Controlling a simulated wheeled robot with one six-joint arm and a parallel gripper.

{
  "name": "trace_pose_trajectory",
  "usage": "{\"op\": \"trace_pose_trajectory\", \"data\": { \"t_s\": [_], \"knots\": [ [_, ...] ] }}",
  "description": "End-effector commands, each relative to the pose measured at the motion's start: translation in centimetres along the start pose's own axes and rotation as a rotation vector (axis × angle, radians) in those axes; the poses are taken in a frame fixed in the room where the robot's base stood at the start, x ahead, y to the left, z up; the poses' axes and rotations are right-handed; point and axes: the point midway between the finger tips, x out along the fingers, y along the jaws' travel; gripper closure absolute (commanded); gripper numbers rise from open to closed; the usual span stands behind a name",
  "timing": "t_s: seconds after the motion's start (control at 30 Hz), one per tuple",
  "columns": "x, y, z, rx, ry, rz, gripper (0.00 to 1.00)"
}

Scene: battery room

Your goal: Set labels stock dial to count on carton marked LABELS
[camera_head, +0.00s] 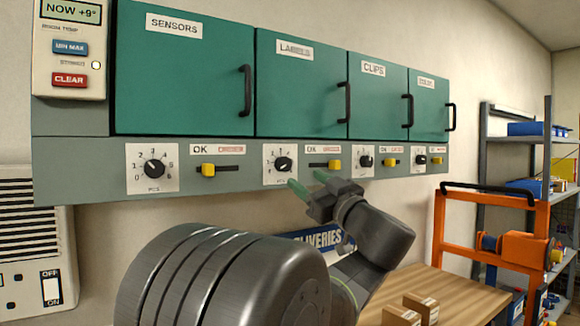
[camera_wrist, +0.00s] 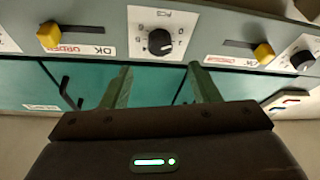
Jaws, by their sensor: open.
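The labels stock dial (camera_head: 284,164) is a black knob on a white numbered plate, on the grey strip below the green LABELS door (camera_head: 301,85). Its exact setting is too small to read. My gripper (camera_head: 308,181) is open and empty, just below and right of this dial. In the wrist view, which is upside down, the labels dial (camera_wrist: 160,42) lies ahead, roughly centred between the two green fingers of my gripper (camera_wrist: 160,84), with no contact visible. Small brown cartons (camera_head: 413,311) stand on the wooden table; no LABELS marking or count is readable on them.
A yellow slider (camera_head: 208,170) and another yellow slider (camera_head: 334,164) flank the labels dial. The sensors dial (camera_head: 153,168) is farther left. Black door handles (camera_head: 246,91) stick out above. A blue DELIVERIES sign (camera_head: 318,240) and an orange frame (camera_head: 440,225) are lower right.

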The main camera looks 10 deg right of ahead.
Motion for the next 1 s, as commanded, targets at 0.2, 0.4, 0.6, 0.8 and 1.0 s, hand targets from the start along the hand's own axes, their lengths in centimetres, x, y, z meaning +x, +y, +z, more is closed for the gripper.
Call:
{"op": "trace_pose_trajectory", "data": {
  "t_s": [0.2, 0.4, 0.6, 0.8, 1.0],
  "knots": [
    [4.5, 0.0, -0.1, 0.001, 0.002, -0.003, 0.45],
    [7.1, 0.0, -0.1, 0.000, 0.001, -0.001, 0.45],
    [7.9, 0.0, 0.0, -0.001, 0.000, 0.001, 0.45],
    [7.9, 0.0, 0.0, -0.001, 0.000, 0.001, 0.45],
    [7.9, 0.0, 0.0, -0.001, 0.000, 0.001, 0.80]
  ]
}}
